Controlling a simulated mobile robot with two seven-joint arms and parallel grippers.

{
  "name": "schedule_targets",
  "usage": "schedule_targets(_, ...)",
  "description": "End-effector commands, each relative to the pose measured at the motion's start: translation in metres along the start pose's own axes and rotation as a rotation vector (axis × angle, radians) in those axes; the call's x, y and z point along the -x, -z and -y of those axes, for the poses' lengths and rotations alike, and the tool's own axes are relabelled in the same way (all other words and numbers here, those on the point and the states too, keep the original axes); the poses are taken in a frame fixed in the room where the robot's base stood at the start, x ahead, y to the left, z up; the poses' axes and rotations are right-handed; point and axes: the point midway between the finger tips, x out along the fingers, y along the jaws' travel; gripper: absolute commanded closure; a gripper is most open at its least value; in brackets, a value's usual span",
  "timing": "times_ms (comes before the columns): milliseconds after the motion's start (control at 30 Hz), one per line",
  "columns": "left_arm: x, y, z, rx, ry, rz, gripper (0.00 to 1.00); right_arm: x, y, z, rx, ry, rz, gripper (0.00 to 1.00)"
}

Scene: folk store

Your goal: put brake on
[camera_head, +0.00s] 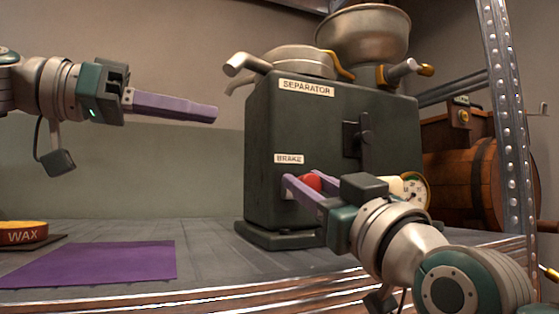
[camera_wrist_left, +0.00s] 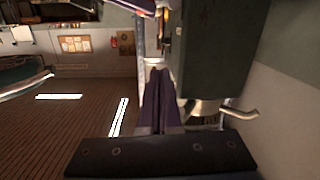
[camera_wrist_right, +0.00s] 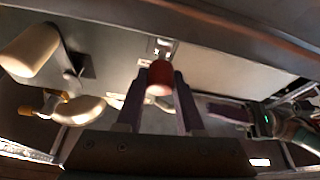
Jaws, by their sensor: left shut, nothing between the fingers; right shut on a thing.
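The dark green separator (camera_head: 340,125) stands on the grey bench and carries a BRAKE label (camera_head: 289,158) low on its front. A red brake knob (camera_head: 311,181) sits just below that label. My right gripper (camera_head: 300,192) is shut on the red knob, which also shows between its fingers in the right wrist view (camera_wrist_right: 160,78). My left gripper (camera_head: 213,114) is shut and empty in the air, left of the separator and apart from it. Its purple fingers lie together in the left wrist view (camera_wrist_left: 162,100). The brake's own mechanism behind the knob is hidden.
A purple mat (camera_head: 95,263) and a yellow WAX tin (camera_head: 22,232) lie at the left. A riveted metal post (camera_head: 513,110) and a barrel (camera_head: 465,185) stand at the right.

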Motion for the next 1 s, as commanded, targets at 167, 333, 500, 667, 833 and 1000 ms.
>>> schedule_targets(167,-0.02,-0.011,-0.013,-0.018,-0.062,0.027,1.0,0.0,0.001,0.0,0.002,0.0,-0.001,1.0)
schedule_targets(333,-0.049,-0.012,-0.015,-0.017,-0.063,0.028,1.0,0.0,0.001,0.0,0.002,0.0,-0.001,1.0)
schedule_targets(500,-0.087,-0.014,-0.017,-0.016,-0.062,0.03,1.0,0.0,0.001,0.0,0.002,0.0,-0.001,1.0)
schedule_targets(667,-0.115,-0.015,-0.018,-0.016,-0.06,0.031,1.0,0.0,0.001,0.0,0.002,0.0,-0.001,1.0)
schedule_targets(833,-0.117,-0.043,-0.017,-0.016,-0.057,0.031,1.0,0.0,0.001,0.0,0.002,0.0,-0.001,1.0)
schedule_targets(1000,-0.119,-0.052,-0.017,-0.017,-0.056,0.029,1.0,0.0,0.001,0.0,0.002,0.0,-0.002,1.0)
